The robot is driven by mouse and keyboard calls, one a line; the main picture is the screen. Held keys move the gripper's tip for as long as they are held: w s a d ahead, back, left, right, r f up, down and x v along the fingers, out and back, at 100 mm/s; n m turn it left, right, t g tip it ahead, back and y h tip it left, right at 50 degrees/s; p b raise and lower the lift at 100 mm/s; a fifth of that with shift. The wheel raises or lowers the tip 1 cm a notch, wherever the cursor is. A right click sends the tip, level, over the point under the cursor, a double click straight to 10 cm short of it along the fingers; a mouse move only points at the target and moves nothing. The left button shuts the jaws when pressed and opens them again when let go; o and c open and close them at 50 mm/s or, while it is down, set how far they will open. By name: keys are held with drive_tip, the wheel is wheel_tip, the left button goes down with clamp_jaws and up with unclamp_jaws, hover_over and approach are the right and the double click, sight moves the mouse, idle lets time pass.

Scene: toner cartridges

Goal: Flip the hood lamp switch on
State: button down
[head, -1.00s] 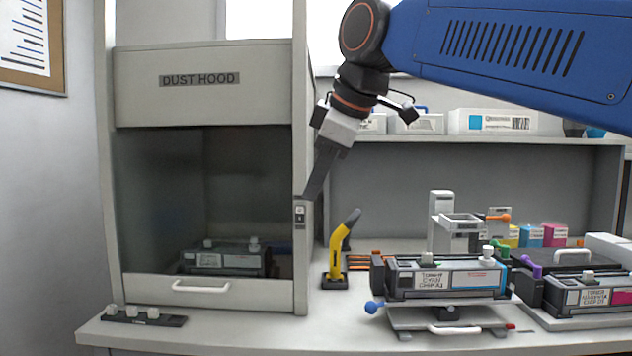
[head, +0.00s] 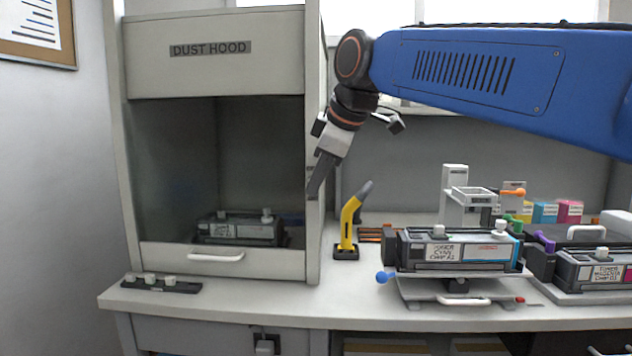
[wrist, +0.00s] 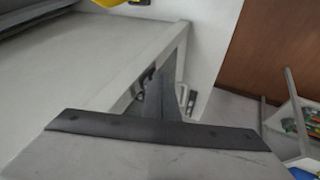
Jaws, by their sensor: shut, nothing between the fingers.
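The dust hood (head: 212,75) stands at the left of the bench in the head view. Its lamp switch sits on its right front post (head: 313,250) and is now hidden behind my fingers. My gripper (head: 314,192) is shut and empty, pointing down and left, with its fingertips in front of that post at the switch's height. I cannot tell whether they touch the switch or how it is set. The hood's inside looks dim. In the wrist view the switch cannot be made out.
A yellow-handled tool (head: 348,225) stands upright just right of the hood. A toner cartridge (head: 452,250) rests on a stand farther right. Another cartridge (head: 240,228) lies inside the hood.

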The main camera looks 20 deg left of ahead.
drive_tip(key=shift+w+f, duration=0.15)
drive_tip(key=shift+w, duration=0.05)
drive_tip(key=shift+r, duration=0.2)
drive_tip(key=shift+r, duration=0.75)
drive_tip(key=shift+s, duration=0.1)
